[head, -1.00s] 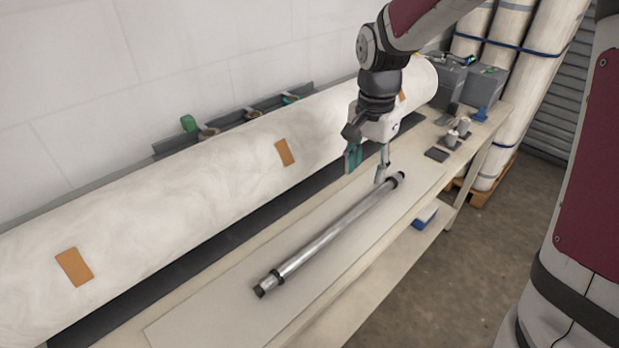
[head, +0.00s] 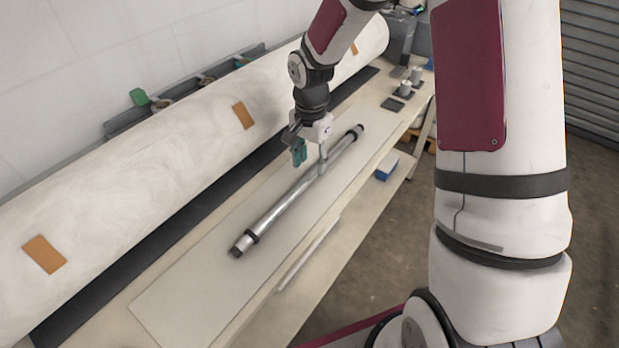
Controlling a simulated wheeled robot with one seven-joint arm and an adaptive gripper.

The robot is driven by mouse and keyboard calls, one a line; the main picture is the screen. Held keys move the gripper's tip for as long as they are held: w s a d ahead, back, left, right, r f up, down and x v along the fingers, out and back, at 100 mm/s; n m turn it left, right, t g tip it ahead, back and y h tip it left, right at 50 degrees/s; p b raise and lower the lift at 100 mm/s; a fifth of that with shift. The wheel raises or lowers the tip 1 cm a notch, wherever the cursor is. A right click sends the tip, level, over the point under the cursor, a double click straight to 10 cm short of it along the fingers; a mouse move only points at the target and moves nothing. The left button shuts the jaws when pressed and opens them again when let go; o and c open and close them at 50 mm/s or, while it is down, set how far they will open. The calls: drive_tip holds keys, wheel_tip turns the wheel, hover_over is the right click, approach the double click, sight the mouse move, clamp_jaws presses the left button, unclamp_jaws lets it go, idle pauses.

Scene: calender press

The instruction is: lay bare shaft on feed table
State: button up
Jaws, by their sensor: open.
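The bare shaft (head: 280,207) is a long silver metal bar with dark ends and dark rings. It lies lengthwise on the pale feed table (head: 178,298), slanting from lower left to upper right in the head view. My gripper (head: 310,162) is open over the far half of the shaft, pointing down. Its teal-padded finger shows on the roll side of the shaft, and its other finger overlaps the shaft in the picture. I cannot tell whether either finger touches the shaft. Nothing is seen held in the jaws.
A large white roll (head: 140,190) with orange tags lies along the wall side, above a dark strip. Small metal cylinders (head: 404,88) and a dark pad (head: 392,104) sit at the far end. A blue box (head: 387,167) is on the lower shelf. The near tabletop is clear.

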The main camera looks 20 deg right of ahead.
sight(309, 175)
drive_tip(key=shift+a+f+p, duration=0.15)
drive_tip(key=shift+f+p, duration=0.2)
drive_tip(key=shift+f, duration=2)
clamp_jaws()
